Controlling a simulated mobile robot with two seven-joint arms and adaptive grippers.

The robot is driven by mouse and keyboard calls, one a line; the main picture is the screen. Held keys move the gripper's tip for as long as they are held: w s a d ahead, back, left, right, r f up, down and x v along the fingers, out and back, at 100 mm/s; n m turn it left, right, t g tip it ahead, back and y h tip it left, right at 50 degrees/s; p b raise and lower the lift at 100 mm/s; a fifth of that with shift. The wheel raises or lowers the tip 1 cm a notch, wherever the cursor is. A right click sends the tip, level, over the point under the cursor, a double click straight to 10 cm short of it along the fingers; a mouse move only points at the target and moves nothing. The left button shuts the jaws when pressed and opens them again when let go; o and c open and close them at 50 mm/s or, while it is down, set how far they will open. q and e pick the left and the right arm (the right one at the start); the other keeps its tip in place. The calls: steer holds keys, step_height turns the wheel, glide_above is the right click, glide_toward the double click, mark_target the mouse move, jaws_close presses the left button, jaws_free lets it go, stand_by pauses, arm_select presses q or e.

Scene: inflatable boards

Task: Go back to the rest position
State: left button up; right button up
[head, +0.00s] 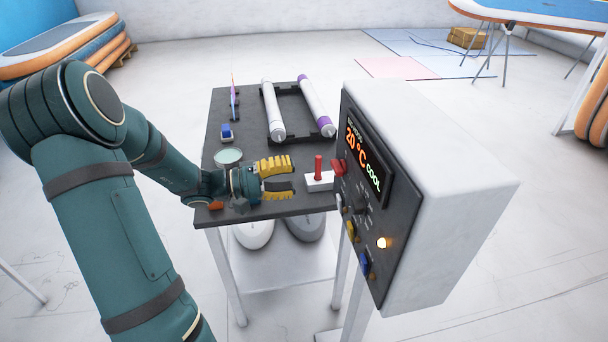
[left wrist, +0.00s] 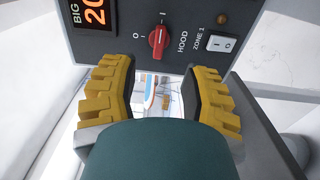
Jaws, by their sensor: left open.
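My left gripper (head: 290,178) is open and empty, above the front right part of the dark table (head: 250,208). Its yellow-padded fingers point right, toward the control box (head: 440,170). In the left wrist view the open fingers (left wrist: 160,75) stand apart below a red knob (left wrist: 158,42) marked HOOD on the box's dark panel, with nothing between them. In the head view a red lever on a white base (head: 319,180) stands just right of the fingertips; I cannot tell whether they touch. My right gripper is not in view.
Two rollers in a black rack (head: 274,110), a blue item (head: 227,132) and a round dish (head: 228,157) are on the table. Stacked boards (head: 60,50) lie back left. Open floor lies behind the table.

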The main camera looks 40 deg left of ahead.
arm_select(q)
steer(key=shift+s+a, duration=0.1)
steer(key=shift+s, duration=0.05)
stand_by(0.4)
steer(key=s+d+f+m+g+y, duration=0.2)
steer(key=d+f+g, duration=0.2)
steer(key=d+f, duration=0.5)
steer(key=s+d+f+m+g+y, duration=0.3)
steer(key=d+f+g, duration=0.1)
steer(key=d+f, duration=0.6)
steer(key=s+d+f+m+g+y, duration=0.2)
steer(key=s+d+f+m+g, duration=0.1)
steer(key=d+f, duration=0.6)
step_height(320, 180, down, 3)
steer(key=shift+s+d+f+g+y, duration=0.15)
steer(key=shift+d+g+y, duration=0.15)
steer(key=shift+g+y, duration=0.15)
